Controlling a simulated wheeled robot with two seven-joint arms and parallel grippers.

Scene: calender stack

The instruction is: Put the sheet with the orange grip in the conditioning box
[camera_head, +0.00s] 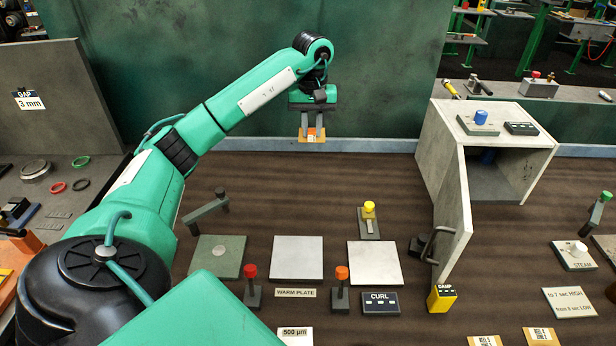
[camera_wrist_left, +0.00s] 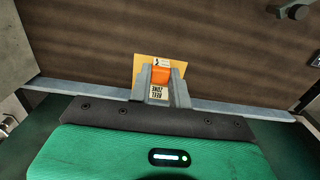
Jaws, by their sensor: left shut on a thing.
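My left gripper (camera_head: 312,131) is shut on the orange grip (camera_wrist_left: 161,75) of a small tan sheet (camera_wrist_left: 148,66). It holds the sheet up near the back edge of the brown bench. The sheet also shows in the head view (camera_head: 303,138). The conditioning box (camera_head: 434,148) is a grey box at the right with its door (camera_head: 453,222) swung open toward the front. Its dark inside (camera_head: 493,180) is partly visible, with a blue thing in it. The gripper is left of the box and apart from it. My right gripper is not in view.
A blue knob (camera_head: 480,117) and a dark panel sit on the box top. Two pale plates (camera_head: 297,257) and a green plate (camera_head: 218,256) lie on the bench. Red, orange and yellow-topped levers stand near them. A yellow damp block (camera_head: 441,298) stands by the door. Bare bench lies between gripper and box.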

